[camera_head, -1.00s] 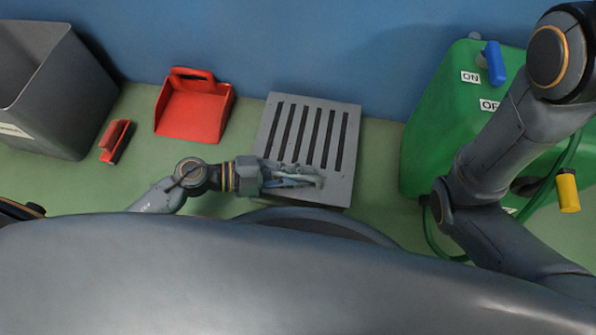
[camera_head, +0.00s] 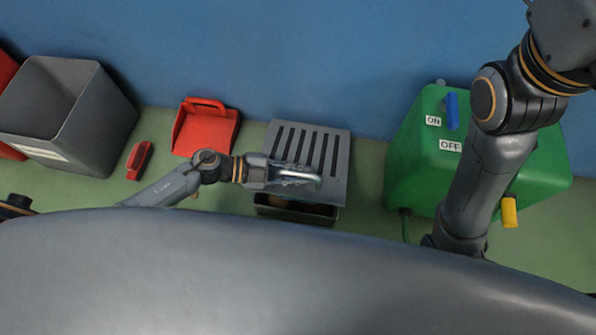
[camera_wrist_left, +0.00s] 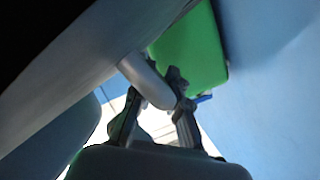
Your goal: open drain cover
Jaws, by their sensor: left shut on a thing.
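The drain cover (camera_head: 336,152) is a grey slotted plate near the blue wall in the head view. Its near edge is lifted, and the dark drain opening (camera_head: 297,210) shows below that edge. My left gripper (camera_head: 304,178) reaches in from the left over the near part of the cover. It is shut on the cover's pale curved handle. In the left wrist view the fingers (camera_wrist_left: 156,118) stand on both sides of a grey bar (camera_wrist_left: 148,80), which looks like this handle. My right arm shows at the right, but its gripper is outside the picture.
A red dustpan (camera_head: 205,128) and a red brush (camera_head: 139,160) lie left of the cover. A grey bin (camera_head: 110,120) stands further left. A green tank (camera_head: 412,150) with ON and OFF labels, a blue lever and a yellow handle stands at the right.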

